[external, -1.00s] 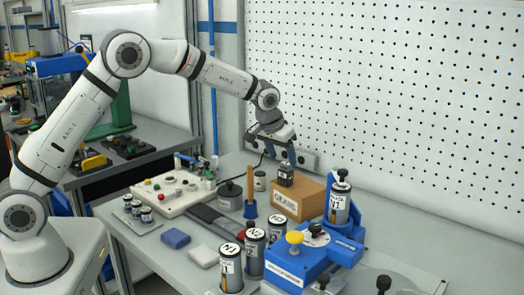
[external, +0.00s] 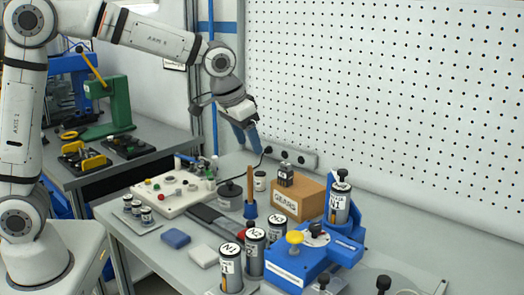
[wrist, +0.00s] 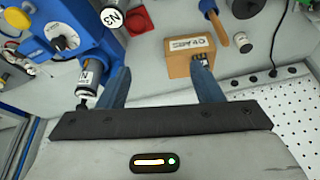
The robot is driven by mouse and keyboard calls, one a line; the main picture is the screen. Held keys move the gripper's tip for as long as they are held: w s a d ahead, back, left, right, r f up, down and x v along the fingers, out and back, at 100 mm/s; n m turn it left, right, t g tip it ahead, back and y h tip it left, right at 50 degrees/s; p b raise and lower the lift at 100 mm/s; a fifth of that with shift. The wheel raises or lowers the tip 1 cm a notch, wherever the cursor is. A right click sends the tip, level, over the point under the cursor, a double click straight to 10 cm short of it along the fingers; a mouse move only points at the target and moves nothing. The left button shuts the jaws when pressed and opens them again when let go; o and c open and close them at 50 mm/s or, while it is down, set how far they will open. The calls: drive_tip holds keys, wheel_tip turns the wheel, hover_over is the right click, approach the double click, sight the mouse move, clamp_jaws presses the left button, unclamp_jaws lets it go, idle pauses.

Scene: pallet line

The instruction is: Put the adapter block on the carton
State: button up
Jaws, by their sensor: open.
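The adapter block (external: 286,175), small and dark grey with a black knob-like top, sits on top of the brown carton (external: 313,203), toward its left end. The carton is labelled GEARS and stands near the back of the bench. In the wrist view the carton (wrist: 178,66) lies beyond my fingers, and the block (wrist: 201,60) is partly hidden by the right finger. My gripper (external: 247,138) is open and empty, raised up and to the left of the block, clear of it. Its two blue fingers (wrist: 163,84) also show apart in the wrist view.
A blue fixture (external: 305,262) with a yellow knob and an N1 cylinder stands in front of the carton. Several labelled cylinders (external: 254,250), a wooden-handled tool (external: 250,190) and a white button panel (external: 172,192) crowd the bench. A pegboard (external: 390,100) rises behind.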

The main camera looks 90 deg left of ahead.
drive_tip(key=s+d+f+m+h, duration=0.1)
drive_tip(key=s+d+m, duration=0.2)
drive_tip(key=s+d, duration=0.6)
drive_tip(key=s+d+f+m+h, duration=0.1)
drive_tip(key=s+d, duration=0.7)
drive_tip(key=s, duration=0.9)
drive_tip(key=shift+d+f+m, duration=0.3)
drive_tip(key=shift+d+m, duration=0.05)
drive_tip(key=shift+m, duration=0.55)
